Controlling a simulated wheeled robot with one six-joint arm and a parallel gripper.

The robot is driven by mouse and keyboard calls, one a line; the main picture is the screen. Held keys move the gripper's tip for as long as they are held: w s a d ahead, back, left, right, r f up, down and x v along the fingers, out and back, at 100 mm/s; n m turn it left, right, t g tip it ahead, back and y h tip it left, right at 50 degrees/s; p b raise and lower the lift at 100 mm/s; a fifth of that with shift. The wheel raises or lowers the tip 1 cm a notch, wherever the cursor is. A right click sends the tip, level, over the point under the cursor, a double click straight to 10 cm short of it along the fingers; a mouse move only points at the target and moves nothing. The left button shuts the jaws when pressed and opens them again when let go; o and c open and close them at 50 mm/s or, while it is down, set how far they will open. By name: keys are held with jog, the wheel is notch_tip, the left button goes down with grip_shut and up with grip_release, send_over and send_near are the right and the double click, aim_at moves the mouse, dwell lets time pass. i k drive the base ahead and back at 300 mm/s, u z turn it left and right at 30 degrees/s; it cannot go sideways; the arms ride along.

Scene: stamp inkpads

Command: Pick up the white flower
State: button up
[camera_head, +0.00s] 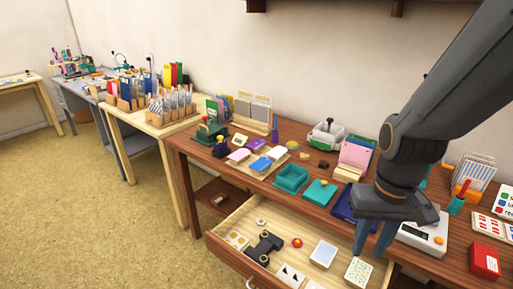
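I cannot make out a clear white flower in the head view. A small round white and yellow thing (261,222) lies in the open drawer, too small to identify. A white patterned card (358,271) lies at the drawer's right end. My gripper (370,255) hangs over the right part of the drawer, by the patterned card in the picture. Its two bluish fingers point down and stand apart, with nothing seen between them. My arm hides part of the table behind it.
The open wooden drawer (225,246) also holds a black object (264,246), a red piece (297,243) and a pale block (324,253). The brown table above is crowded with teal boxes (291,177), inkpads, a white scale (424,236) and a red box (485,261).

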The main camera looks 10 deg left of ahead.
aim_at(261, 221)
jog(key=k, duration=1.3)
jog(key=u, duration=0.8)
jog(key=i, duration=1.65)
jog(key=z, duration=0.65)
